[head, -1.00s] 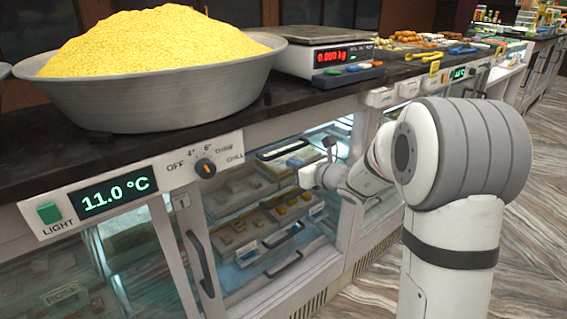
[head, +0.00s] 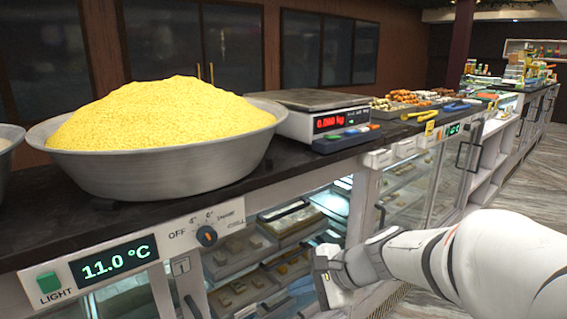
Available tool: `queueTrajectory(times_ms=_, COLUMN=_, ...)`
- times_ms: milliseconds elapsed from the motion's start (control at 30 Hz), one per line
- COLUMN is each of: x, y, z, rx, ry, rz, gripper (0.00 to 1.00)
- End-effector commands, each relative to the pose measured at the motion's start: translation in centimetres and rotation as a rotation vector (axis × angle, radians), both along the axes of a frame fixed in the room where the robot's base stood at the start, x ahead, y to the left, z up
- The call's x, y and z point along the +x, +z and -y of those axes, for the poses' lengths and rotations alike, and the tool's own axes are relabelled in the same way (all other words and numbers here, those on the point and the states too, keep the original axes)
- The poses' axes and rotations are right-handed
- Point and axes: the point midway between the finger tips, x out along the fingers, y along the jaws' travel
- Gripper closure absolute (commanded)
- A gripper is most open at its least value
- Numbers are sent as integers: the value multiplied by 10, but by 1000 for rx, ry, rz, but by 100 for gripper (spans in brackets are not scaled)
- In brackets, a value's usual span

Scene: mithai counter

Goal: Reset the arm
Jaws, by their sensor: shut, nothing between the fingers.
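My arm comes in from the lower right of the head view and reaches left, low in front of the glass-fronted counter. Its end, my gripper (head: 324,277), is beside the lit display case (head: 285,245), below the countertop. The fingers are small in the picture; they look closed with nothing held. The wrist is bent and partly hides the lower glass.
A wide metal bowl of yellow grains (head: 160,150) and a scale (head: 325,118) stand on the dark countertop. A dial (head: 207,236) and a temperature display (head: 113,264) are on the counter front. Sweets trays (head: 405,97) sit farther back. Floor at right is open.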

Motion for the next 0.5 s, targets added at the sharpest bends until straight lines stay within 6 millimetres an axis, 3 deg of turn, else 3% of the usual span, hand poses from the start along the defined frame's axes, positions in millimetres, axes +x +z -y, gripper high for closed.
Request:
queueTrajectory(times_ms=33, x=-19, y=3, z=5, rx=-95, ry=91, rz=41, gripper=100)
queueTrajectory(times_ms=200, x=-72, y=-3, z=35, rx=-429, ry=414, rz=158, gripper=100)
queueTrajectory(times_ms=333, x=-102, y=-4, z=66, rx=-667, ry=646, rz=226, gripper=100)
queueTrajectory(times_ms=500, x=-124, y=-1, z=100, rx=-894, ry=866, rz=276, gripper=100)
